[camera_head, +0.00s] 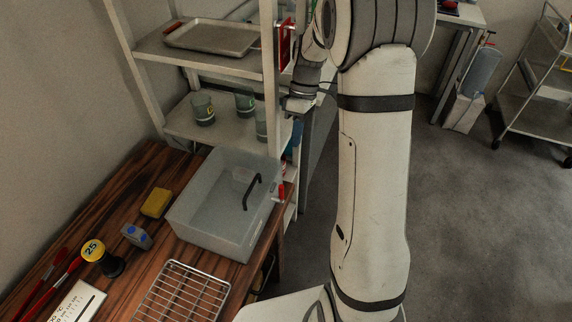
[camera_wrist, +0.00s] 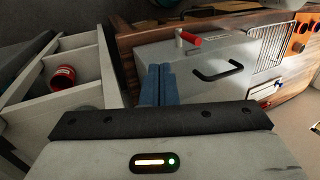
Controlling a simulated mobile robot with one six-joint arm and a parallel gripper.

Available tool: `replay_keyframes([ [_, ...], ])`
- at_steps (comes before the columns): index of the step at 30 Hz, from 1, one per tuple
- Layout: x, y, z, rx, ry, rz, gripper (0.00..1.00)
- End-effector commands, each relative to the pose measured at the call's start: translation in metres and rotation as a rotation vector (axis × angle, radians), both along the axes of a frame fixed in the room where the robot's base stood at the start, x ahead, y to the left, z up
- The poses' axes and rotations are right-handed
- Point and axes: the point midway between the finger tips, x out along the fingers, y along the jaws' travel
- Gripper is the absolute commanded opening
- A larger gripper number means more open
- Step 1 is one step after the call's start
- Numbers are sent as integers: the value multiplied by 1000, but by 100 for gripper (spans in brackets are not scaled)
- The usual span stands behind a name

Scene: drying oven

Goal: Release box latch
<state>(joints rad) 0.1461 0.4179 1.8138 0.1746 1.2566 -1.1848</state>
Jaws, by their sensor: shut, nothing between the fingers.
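A grey box (camera_head: 205,239) with a black handle (camera_head: 252,192) stands on the wooden table. The box also shows in the wrist view (camera_wrist: 190,62), with its black handle (camera_wrist: 218,72) on the near face. A red-handled latch (camera_wrist: 189,38) on a pale post sits at the box's upper edge. A small red part shows at the box's right side in the head view (camera_head: 281,190). My gripper's blue fingers (camera_wrist: 158,69) are shut and empty, overlapping the box's left part in the wrist view, left of and below the latch. Any gap to the box is unclear.
A pale shelf unit (camera_head: 218,133) with cups and a metal tray (camera_head: 211,37) stands behind the box. A wire rack (camera_head: 181,292), yellow sponge (camera_head: 156,202) and grey-blue block (camera_head: 136,236) lie on the table. A red can (camera_wrist: 63,77) sits on the shelf.

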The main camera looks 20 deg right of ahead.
Motion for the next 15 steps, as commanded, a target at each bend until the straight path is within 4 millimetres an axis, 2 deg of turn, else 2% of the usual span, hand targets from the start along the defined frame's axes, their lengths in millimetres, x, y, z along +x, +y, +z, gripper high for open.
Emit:
replay_keyframes([
  [15,0,-4,0,3,0,-5,0],
])
